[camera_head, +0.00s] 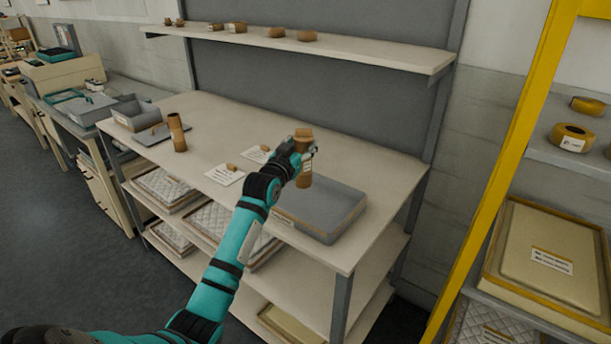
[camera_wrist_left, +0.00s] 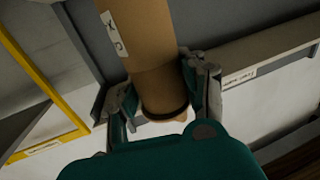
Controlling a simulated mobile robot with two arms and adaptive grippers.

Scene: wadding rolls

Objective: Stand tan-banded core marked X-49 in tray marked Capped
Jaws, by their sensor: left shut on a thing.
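My left gripper (camera_head: 304,157) is shut on a brown cardboard core (camera_head: 304,179), held roughly upright above the worktable. The core (camera_wrist_left: 145,55) also shows in the left wrist view, between the two fingers, with a white label only partly readable and a dark ring near one end. Its full marking cannot be read. A shallow grey tray (camera_head: 335,207) lies under and just right of the held core. It has a label on its front edge, too small to read. Another brown core (camera_head: 177,133) stands upright at the table's left. My right gripper is not in view.
A grey bin (camera_head: 135,114) and a flat grey plate (camera_head: 150,136) are at the table's left. White cards (camera_head: 224,175) with small brown pieces lie mid-table. A shelf (camera_head: 350,47) with short brown pieces runs behind. A yellow post (camera_head: 500,170) stands right.

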